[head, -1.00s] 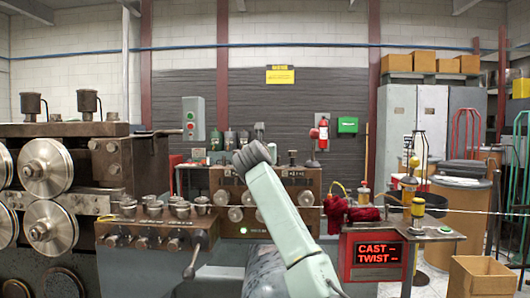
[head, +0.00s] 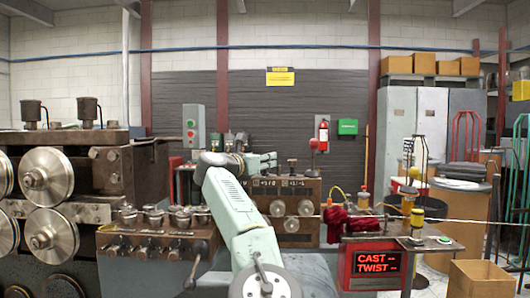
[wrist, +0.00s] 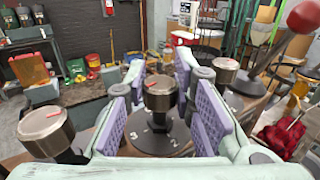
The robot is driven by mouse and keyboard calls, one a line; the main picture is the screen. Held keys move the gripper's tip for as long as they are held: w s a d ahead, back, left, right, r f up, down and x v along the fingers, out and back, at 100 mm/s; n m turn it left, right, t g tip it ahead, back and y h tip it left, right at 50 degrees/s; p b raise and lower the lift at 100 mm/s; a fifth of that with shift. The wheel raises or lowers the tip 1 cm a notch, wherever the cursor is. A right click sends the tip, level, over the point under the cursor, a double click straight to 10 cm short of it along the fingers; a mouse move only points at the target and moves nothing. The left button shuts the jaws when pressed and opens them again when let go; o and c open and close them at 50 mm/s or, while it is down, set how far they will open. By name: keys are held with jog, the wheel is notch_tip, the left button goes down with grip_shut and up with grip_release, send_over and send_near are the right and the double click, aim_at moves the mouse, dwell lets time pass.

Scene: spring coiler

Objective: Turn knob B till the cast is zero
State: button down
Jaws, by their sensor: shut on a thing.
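In the wrist view the purple-padded fingers of my gripper (wrist: 160,98) are shut around the middle knob (wrist: 159,88), a dark upright knob with a pale top and a red mark. It stands on a dark dial plate (wrist: 158,137) with white numbers. I cannot read which letter the knob bears. In the head view my arm covers the held knob, and the gripper end (head: 262,161) shows only in part above the metal block. The red display (head: 376,262) reads CAST and TWIST, each followed by dashes.
Another similar knob (wrist: 46,130) stands to the left and one more (wrist: 226,70) to the right in the wrist view. A red ball-topped lever (wrist: 304,18) rises at the right. Red cloth (head: 345,223) lies by the display.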

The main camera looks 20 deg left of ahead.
jog(key=shift+m+h+p, duration=0.4)
jog(key=shift+h+p, duration=0.05)
jog(key=shift+h, duration=0.15)
jog(key=c, duration=1.3)
grip_release()
jog(key=shift+c, duration=0.2)
jog(key=shift+s, duration=0.1)
jog(key=shift+s+a, duration=0.25)
jog(key=shift+s, duration=0.2)
jog(key=v, duration=1)
jog(key=shift+s, duration=0.4)
jog(key=shift+r, duration=0.1)
